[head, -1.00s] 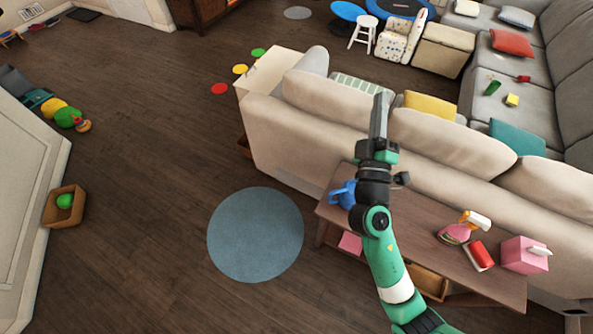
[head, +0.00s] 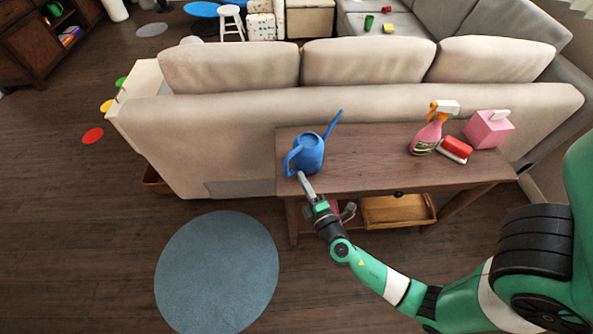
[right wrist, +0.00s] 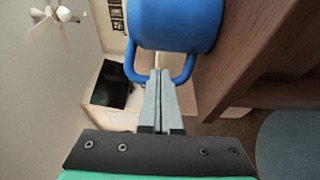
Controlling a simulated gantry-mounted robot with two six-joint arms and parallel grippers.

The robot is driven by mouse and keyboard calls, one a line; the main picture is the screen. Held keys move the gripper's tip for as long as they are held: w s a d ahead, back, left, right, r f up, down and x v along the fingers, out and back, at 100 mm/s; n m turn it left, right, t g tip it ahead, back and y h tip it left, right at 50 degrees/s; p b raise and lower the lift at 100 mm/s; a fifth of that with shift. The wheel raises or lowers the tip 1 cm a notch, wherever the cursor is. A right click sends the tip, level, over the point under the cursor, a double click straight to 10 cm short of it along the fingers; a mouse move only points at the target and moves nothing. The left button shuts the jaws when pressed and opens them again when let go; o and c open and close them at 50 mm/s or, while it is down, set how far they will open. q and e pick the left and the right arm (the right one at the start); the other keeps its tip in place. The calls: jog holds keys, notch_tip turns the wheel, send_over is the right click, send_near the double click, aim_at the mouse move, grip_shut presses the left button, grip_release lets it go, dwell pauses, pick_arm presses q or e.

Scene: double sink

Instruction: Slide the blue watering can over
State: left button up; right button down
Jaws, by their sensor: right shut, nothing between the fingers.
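The blue watering can (head: 309,154) stands upright near the left end of the wooden console table (head: 370,178). Its handle is on the left and its spout points up to the right. My right gripper (head: 302,176) is shut and empty, with its fingertips at the can's lower front left side. In the right wrist view, the can's blue body (right wrist: 176,24) and handle loop lie just beyond the closed fingers (right wrist: 162,76). Whether the fingers touch the can, I cannot tell. My left gripper is not in view.
A pink spray bottle (head: 428,132), a red and white item (head: 456,150) and a pink tissue box (head: 488,128) stand at the table's right. The tabletop middle is clear. The beige sofa (head: 230,130) backs the table. A wooden tray (head: 398,211) sits below.

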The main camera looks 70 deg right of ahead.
jog(key=b+x, duration=0.1)
jog(key=x, duration=0.8)
jog(key=shift+d, duration=0.1)
